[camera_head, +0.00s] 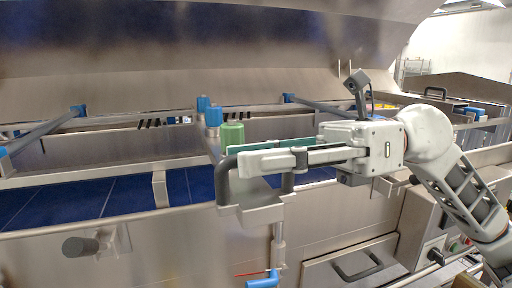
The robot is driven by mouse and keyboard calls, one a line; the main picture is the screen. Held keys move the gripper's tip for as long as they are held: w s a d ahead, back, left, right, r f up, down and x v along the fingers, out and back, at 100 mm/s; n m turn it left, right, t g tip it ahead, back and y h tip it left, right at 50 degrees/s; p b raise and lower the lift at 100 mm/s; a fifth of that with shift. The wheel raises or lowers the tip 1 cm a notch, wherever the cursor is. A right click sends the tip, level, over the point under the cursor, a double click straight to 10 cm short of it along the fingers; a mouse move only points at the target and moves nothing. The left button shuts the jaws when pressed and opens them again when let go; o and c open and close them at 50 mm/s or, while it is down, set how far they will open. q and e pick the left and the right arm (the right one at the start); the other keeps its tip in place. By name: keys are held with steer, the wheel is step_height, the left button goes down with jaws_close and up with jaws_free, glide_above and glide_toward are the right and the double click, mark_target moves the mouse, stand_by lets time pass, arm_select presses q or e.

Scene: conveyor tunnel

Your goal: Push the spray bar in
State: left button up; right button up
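The spray bar unit shows at the middle of the picture, with a metal end plate (252,197) and a dark U-shaped handle (223,184) at the front of the machine. A green cap (232,136) and blue caps (213,117) stand on the unit behind the handle. My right gripper (262,157) comes in from the right, its fingers pointing left along the top of the handle. The near finger hides most of the handle's grip. I cannot tell whether the fingers are closed on it. My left gripper is out of view.
A steel hood (200,40) overhangs the tunnel, and a blue conveyor belt (110,197) runs below. Pipes with blue fittings (78,110) lie to either side. A drawer handle (357,268), a knob (80,246) and a blue valve (262,281) are on the front.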

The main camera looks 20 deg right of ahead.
steer(key=shift+a, duration=0.25)
jaws_close()
steer(key=shift+w, duration=2.4)
steer(key=shift+s, duration=0.1)
jaws_free()
steer(key=d, duration=1.2)
